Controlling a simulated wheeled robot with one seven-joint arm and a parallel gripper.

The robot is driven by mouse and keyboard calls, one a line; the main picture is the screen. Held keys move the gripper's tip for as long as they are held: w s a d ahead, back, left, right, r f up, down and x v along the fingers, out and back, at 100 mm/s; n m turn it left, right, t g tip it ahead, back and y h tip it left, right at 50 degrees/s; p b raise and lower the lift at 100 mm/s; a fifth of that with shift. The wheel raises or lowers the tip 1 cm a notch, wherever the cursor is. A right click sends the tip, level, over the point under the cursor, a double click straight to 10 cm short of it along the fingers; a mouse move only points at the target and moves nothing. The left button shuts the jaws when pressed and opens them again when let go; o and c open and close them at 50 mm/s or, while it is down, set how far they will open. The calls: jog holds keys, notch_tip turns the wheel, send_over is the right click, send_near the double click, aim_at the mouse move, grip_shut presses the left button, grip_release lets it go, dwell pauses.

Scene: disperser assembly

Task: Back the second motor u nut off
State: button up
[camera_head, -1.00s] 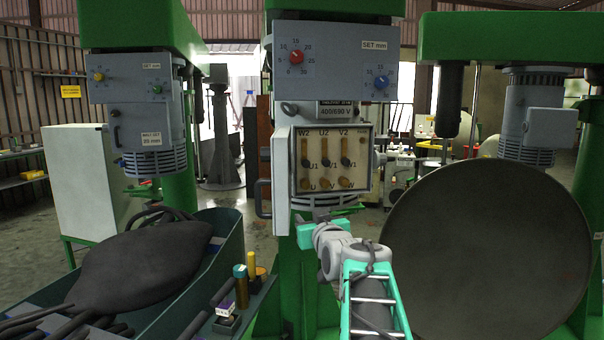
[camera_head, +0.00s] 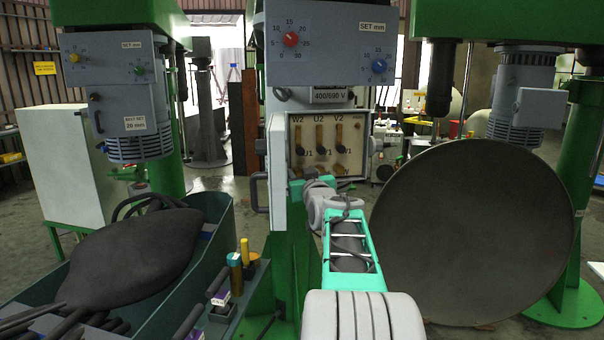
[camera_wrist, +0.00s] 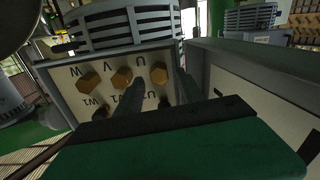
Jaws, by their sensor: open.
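The motor terminal box (camera_head: 360,125) is open in the middle of the head view. Its panel has brass link bars and an upper row of terminals. The lower row is mostly hidden behind my gripper (camera_head: 303,190). In the wrist view the panel (camera_wrist: 63,88) appears upside down, with brass hex nuts under the letters W, V and U. The U nut (camera_wrist: 159,73) is the rightmost of these. My gripper (camera_wrist: 160,80) is open, its two dark fingers reaching toward the panel on either side of the U nut. Contact with the nut cannot be told.
The box's open door (camera_head: 277,180) stands close at the left of my gripper, and a grey wall (camera_wrist: 250,85) rises at the right in the wrist view. A large round disc (camera_head: 475,235) is at the right. A green bin (camera_head: 215,235) with a dark bag stands at the left.

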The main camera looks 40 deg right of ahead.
jog(key=shift+c, duration=0.4)
grip_shut()
